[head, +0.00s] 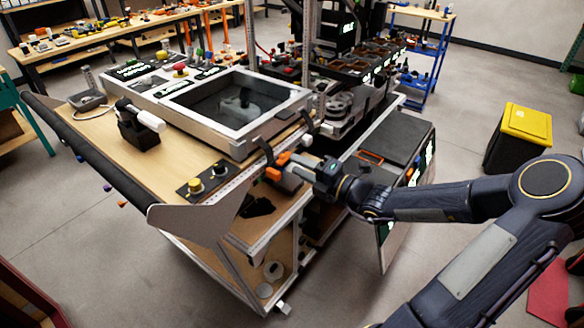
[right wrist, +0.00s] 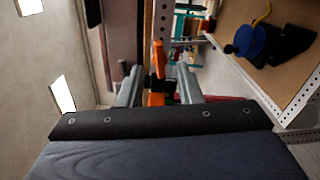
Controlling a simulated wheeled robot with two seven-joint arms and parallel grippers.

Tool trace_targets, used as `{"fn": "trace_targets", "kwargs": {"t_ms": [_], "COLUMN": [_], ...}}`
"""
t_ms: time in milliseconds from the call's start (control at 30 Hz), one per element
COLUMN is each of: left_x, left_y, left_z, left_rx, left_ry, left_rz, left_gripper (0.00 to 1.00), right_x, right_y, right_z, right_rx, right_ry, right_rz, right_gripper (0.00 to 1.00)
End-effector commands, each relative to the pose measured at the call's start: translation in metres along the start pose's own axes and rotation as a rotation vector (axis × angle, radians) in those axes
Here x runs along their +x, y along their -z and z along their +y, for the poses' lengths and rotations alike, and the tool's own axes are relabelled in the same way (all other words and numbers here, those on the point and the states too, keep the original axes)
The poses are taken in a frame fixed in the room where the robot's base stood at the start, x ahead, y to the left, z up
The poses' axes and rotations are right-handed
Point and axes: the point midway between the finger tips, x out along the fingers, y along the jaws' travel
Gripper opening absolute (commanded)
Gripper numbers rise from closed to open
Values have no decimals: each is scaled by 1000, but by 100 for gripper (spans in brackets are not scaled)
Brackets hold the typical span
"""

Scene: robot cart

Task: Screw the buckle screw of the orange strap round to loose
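My right gripper (head: 283,168) reaches in from the right to the front edge of the cart. Orange parts (head: 273,174), likely the buckle of the orange strap, show at its fingertips. In the right wrist view, its two grey fingers (right wrist: 158,88) are apart, with an upright orange piece (right wrist: 157,72) between them. Gaps show on both sides of the orange piece. I cannot tell the screw from the rest of the buckle, and the strap's run is mostly hidden. My left gripper is not in view.
The cart top holds a framed dark panel (head: 238,102), a black device with a white roller (head: 138,124), and yellow knobs (head: 195,187). A dark case (head: 394,138) stands right of the gripper. A black bin with yellow lid (head: 526,123) stands on the floor.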

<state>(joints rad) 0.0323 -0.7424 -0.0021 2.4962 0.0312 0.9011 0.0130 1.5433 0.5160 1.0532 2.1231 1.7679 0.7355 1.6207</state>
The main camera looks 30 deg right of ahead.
Motion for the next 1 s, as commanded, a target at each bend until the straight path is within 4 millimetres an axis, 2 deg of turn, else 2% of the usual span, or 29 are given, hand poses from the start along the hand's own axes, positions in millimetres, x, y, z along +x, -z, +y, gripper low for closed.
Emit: {"fn": "trace_targets", "kwargs": {"t_ms": [100,200,533,767,1000], "left_x": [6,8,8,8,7], "left_y": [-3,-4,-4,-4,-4], "left_z": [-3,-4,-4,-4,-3], "left_rx": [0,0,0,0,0], "left_ry": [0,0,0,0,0], "left_rz": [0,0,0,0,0], "left_gripper": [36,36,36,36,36], "right_x": [17,25,29,28,28], "right_y": [1,0,0,0,0], "right_z": [-1,0,0,0,0], "right_rx": [0,-2,-2,-2,-6], "right_ry": [-4,-2,1,1,1], "right_rz": [2,2,1,1,1], "right_gripper": [32,32,32,2,0]}}
